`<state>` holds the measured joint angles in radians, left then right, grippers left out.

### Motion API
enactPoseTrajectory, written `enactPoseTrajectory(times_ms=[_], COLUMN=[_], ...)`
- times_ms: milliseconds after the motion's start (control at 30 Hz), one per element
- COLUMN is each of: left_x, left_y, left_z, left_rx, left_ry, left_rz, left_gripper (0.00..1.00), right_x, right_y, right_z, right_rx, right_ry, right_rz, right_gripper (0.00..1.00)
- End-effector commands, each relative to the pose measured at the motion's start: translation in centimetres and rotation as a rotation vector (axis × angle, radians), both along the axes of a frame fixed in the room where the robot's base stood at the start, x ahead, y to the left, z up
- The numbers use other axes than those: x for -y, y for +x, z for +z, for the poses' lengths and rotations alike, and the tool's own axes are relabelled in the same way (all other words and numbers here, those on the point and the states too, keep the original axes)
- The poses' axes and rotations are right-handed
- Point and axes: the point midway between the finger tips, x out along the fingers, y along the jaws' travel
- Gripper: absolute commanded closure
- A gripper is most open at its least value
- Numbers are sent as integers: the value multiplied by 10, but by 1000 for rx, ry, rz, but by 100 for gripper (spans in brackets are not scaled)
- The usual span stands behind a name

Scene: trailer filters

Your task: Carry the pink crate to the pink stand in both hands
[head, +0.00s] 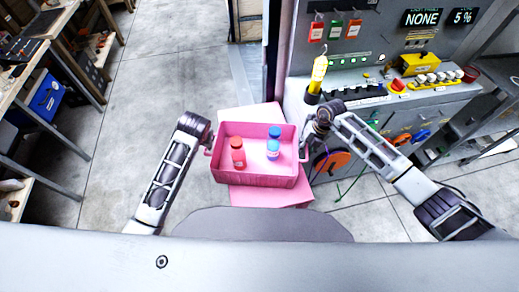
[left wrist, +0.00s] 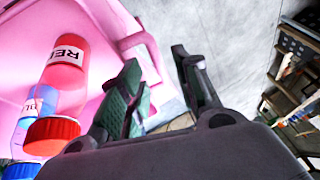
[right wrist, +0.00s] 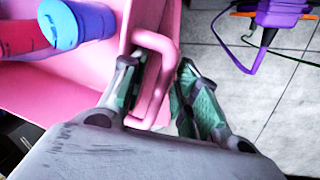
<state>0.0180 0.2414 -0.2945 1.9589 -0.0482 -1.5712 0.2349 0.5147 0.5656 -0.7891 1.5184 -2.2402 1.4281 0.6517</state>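The pink crate (head: 262,183) sits over the pink stand (head: 285,195), skewed to it; its underside is hidden, so contact is not visible. Red (head: 237,153) and blue (head: 273,150) bottles stand inside the crate. My left gripper (head: 209,143) is at the crate's left handle; in the left wrist view its fingers (left wrist: 162,85) are apart, with the handle (left wrist: 148,45) partly behind one finger. My right gripper (head: 312,130) is at the right handle; in the right wrist view the handle's bar (right wrist: 165,80) lies between its parted fingers (right wrist: 158,72), with a narrow gap visible.
A grey control console (head: 370,80) with a yellow light (head: 318,75) and an orange disc (head: 332,161) stands close to my right arm. Workbenches and a blue box (head: 43,95) are at the left. The concrete floor (head: 160,70) between is clear.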

Motion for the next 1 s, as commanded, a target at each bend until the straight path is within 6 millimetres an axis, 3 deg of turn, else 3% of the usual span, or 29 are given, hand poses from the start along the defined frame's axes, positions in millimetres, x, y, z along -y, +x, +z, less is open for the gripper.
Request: enactPoseTrajectory(times_ms=[200,667,1000], left_x=[1,2,2], left_y=[-4,-5,-5], left_z=[9,10,10], left_rx=[0,0,0], left_ry=[0,0,0], left_rz=[0,0,0], left_gripper=[67,67,67], right_x=[-1,-1,4], right_y=[0,0,0], right_z=[0,1,23], right_rx=[0,0,2], right_ry=[2,2,2], right_rz=[1,1,1], right_gripper=[67,67,67])
